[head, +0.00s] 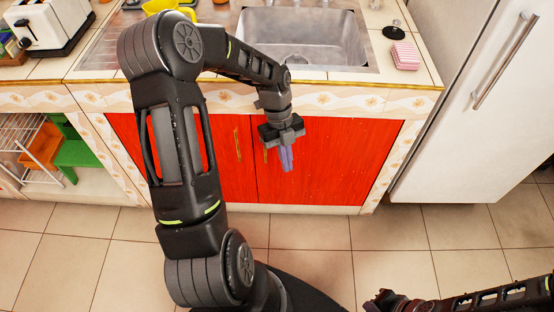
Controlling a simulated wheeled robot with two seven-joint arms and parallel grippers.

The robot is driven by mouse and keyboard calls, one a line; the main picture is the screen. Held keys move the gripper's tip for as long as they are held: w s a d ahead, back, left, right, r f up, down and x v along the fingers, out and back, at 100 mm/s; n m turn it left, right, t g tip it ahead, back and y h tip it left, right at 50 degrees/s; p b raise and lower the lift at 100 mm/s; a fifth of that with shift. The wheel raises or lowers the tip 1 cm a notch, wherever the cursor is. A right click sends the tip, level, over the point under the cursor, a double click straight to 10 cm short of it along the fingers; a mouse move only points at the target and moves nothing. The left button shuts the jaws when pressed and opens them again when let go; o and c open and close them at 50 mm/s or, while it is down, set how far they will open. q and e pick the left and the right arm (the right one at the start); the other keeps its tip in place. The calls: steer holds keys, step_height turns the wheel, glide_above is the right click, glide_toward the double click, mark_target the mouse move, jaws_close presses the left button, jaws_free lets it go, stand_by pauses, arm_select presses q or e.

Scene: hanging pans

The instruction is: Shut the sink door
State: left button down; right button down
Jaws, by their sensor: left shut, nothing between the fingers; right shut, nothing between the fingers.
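The sink cabinet under the counter has two red doors. The right door (335,160) looks flush with the cabinet front, and the left door (222,150) also looks flush, though my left arm hides much of it. A thin handle (238,145) shows on the left door near the middle seam. My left gripper (287,160) is shut and empty, pointing down in front of the right door near the seam. I cannot tell whether it touches the door. My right arm shows at the lower right; its fingers are not visible.
A metal sink (305,38) is set in the tiled counter above the doors. A white fridge (465,100) stands at the right. Open shelves with a green item (75,150) are at the left. The tiled floor (310,240) before the cabinet is clear.

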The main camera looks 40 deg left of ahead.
arm_select(q)
steer(key=w+v, duration=0.2)
steer(key=v, duration=0.7)
steer(key=shift+d+r, duration=0.15)
steer(key=shift+d, duration=0.2)
steer(key=w+f+n+t, duration=0.3)
steer(key=w+n, duration=0.2)
steer(key=n, duration=0.4)
steer(key=w+d+f+n+t, duration=0.1)
steer(key=d+f+n+t, duration=0.1)
steer(key=d+f+n, duration=0.7)
steer(key=s+d+f+n+g, duration=0.1)
steer(key=s+d+f+n, duration=0.2)
steer(key=s+d+f, duration=0.4)
steer(key=s+d+f+n+g, duration=0.1)
steer(key=s+d+f+n, duration=0.2)
steer(key=s+d+f, duration=0.4)
steer(key=s+d, duration=0.4)
steer(key=s, duration=0.4)
steer(key=shift+n+g+h, duration=0.3)
steer(key=shift+n, duration=0.1)
steer(key=shift+d, duration=0.15)
